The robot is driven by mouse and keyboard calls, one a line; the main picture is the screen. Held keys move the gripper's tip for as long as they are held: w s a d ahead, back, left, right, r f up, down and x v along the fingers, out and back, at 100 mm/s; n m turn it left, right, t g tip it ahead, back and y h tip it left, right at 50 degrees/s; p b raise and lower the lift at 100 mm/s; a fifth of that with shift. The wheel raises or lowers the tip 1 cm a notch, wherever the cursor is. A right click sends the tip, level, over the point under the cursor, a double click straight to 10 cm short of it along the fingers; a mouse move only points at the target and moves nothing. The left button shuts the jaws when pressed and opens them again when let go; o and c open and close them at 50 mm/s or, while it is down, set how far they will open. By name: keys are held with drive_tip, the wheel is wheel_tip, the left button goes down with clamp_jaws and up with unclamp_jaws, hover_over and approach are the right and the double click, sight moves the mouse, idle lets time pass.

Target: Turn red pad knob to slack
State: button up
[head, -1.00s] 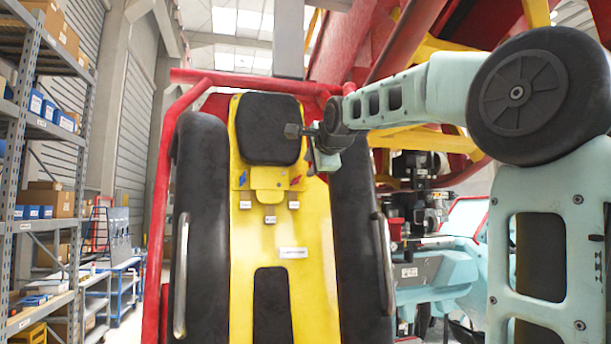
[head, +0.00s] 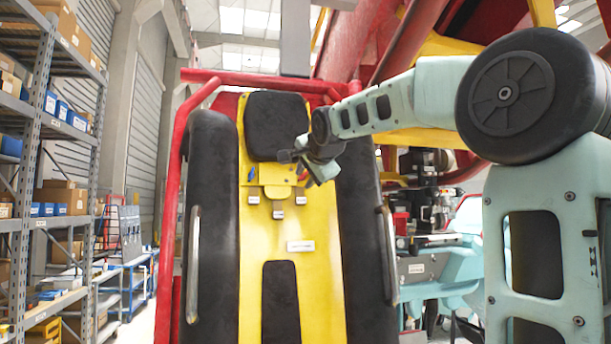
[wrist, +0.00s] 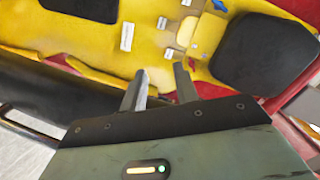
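A yellow coaster seat back (head: 315,225) stands ahead with a black head pad (head: 275,125) at its top. The red knob (head: 300,169) is a small red patch below the pad's right side, partly hidden by my gripper (head: 287,156). A blue knob (head: 252,173) is below the pad's left side; it also shows in the wrist view (wrist: 219,5). In the wrist view my gripper (wrist: 160,68) has its two fingers apart with nothing between them, over the yellow panel (wrist: 90,45).
Black side restraints (head: 210,215) with metal handles (head: 194,265) flank the panel. Several small labels (head: 278,214) sit below the knobs. A red frame bar (head: 240,78) crosses above. Shelves (head: 60,140) stand at the left, with open floor beside them.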

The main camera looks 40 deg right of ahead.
drive_tip(key=w+d+f+n+g+h+b, duration=0.2)
drive_tip(key=w+f+n, duration=0.1)
drive_tip(key=n, duration=0.5)
drive_tip(key=n+h+b, duration=0.4)
drive_tip(key=n+h, duration=0.6)
drive_tip(key=n, duration=1.4)
approach(305, 175)
drive_tip(key=shift+p+x, duration=4.55)
drive_tip(key=shift+p, duration=2.55)
drive_tip(key=shift+w+r, duration=0.1)
drive_tip(key=shift+c, duration=0.3)
clamp_jaws()
